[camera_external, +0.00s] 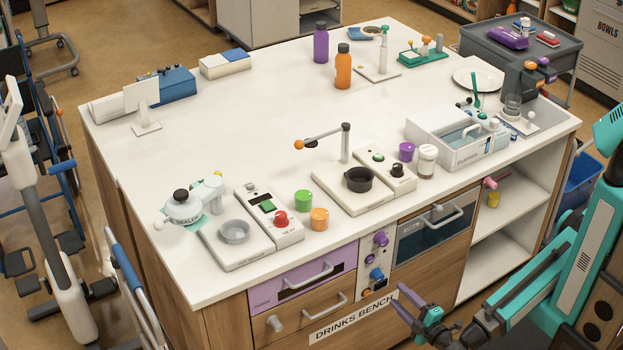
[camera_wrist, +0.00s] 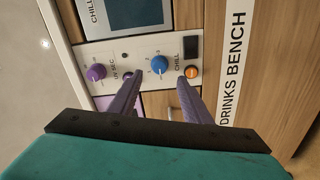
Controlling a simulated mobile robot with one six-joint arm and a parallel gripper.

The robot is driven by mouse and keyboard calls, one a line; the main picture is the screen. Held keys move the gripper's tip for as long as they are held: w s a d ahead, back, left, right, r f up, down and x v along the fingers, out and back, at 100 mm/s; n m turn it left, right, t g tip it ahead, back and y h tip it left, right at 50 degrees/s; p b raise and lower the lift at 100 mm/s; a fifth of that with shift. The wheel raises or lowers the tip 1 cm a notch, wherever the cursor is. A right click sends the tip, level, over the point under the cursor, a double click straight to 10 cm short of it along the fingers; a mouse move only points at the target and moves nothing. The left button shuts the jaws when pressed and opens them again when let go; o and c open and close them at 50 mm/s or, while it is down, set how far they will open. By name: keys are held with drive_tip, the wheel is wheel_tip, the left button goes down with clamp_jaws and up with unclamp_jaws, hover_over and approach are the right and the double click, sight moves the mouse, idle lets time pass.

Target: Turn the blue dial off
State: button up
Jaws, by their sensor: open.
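The blue dial (camera_external: 376,273) sits on a white control panel (camera_external: 363,262) on the front of the bench. In the wrist view the blue dial (camera_wrist: 159,65) shows above the "CHILL" label, with small marks around it; its setting is too small to read. My gripper (camera_external: 401,300) is in front of the bench, to the lower right of the dial, with its purple fingers apart. In the wrist view my gripper (camera_wrist: 157,81) is open and empty, and the dial appears between and just beyond the fingertips. I see no contact.
A purple dial (camera_wrist: 96,72) and an orange button (camera_wrist: 192,71) flank the blue dial in the wrist view. A dark display (camera_wrist: 191,46) is above the button. A purple drawer (camera_external: 304,277) and a glass-fronted oven-like door (camera_external: 436,228) adjoin the panel.

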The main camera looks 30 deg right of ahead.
drive_tip(key=shift+s, duration=2.35)
